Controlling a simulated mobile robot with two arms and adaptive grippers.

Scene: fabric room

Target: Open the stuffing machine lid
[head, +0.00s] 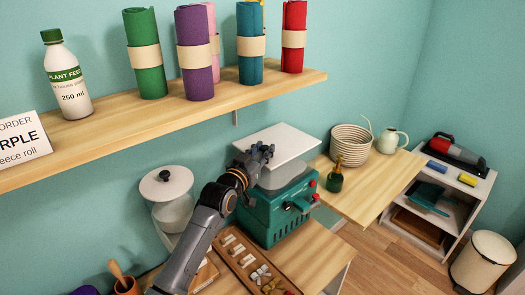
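A teal machine (275,215) with red knobs and a grey upper part stands on the wooden worktop. A white square lid-like plate (283,143) sits over its top and looks slightly tilted; I cannot tell whether it is closed. My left gripper (262,152) is at the plate's left front edge, in front of the machine's upper part, and hides part of both. I cannot tell whether its fingers touch the plate or how far apart they are. My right gripper is not in view.
A clear canister with a white round lid (166,183) stands left of my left arm. A wooden tray of small parts (240,258) lies before the machine. A green bottle (335,180) and woven basket (351,144) stand to the right. A shelf (150,118) with fabric rolls runs above.

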